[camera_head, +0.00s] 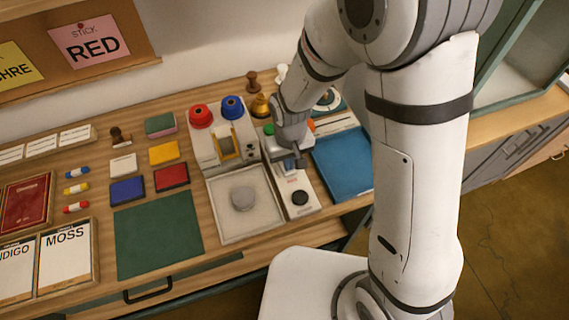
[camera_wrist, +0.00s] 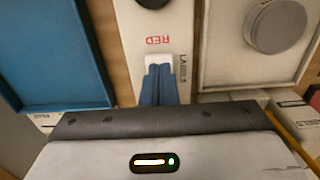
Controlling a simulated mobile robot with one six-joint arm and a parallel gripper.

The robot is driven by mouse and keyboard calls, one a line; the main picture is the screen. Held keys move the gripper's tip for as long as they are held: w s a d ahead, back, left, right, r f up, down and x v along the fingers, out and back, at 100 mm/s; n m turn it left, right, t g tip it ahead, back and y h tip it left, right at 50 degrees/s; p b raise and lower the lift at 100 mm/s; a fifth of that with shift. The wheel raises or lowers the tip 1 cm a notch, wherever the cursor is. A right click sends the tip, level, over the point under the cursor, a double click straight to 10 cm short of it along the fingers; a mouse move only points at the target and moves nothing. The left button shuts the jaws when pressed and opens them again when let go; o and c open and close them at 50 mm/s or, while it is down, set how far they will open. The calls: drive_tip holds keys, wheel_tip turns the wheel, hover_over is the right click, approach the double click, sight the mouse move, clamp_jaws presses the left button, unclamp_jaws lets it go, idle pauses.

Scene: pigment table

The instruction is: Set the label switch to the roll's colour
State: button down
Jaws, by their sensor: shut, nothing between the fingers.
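The white label device (camera_head: 293,185) stands right of the grey tray, with a round black knob (camera_head: 300,198) at its near end. In the wrist view the device (camera_wrist: 134,38) bears the red word RED and the word LABELS. A small white block, seemingly the switch (camera_wrist: 158,61), sits beside the lettering. My gripper (camera_wrist: 158,72) is shut and empty, its blue-grey fingertips right at the block; contact cannot be told. In the head view my gripper (camera_head: 298,160) is over the device. Green and orange-red parts show beside my wrist; which is the roll is unclear.
A blue tray (camera_head: 343,165) lies right of the device and a grey tray (camera_head: 226,222) with a round grey disc (camera_head: 242,199) lies left. Red (camera_head: 200,116) and blue (camera_head: 232,107) knobs top a machine behind. A pink note (camera_head: 89,42) reads STICK RED.

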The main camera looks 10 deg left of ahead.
drive_tip(key=shift+f+b, duration=0.65)
drive_tip(key=shift+f, duration=0.15)
drive_tip(key=shift+r, duration=0.1)
drive_tip(key=shift+r+p, duration=2.45)
drive_tip(key=shift+r, duration=1.05)
drive_tip(key=shift+f, duration=0.1)
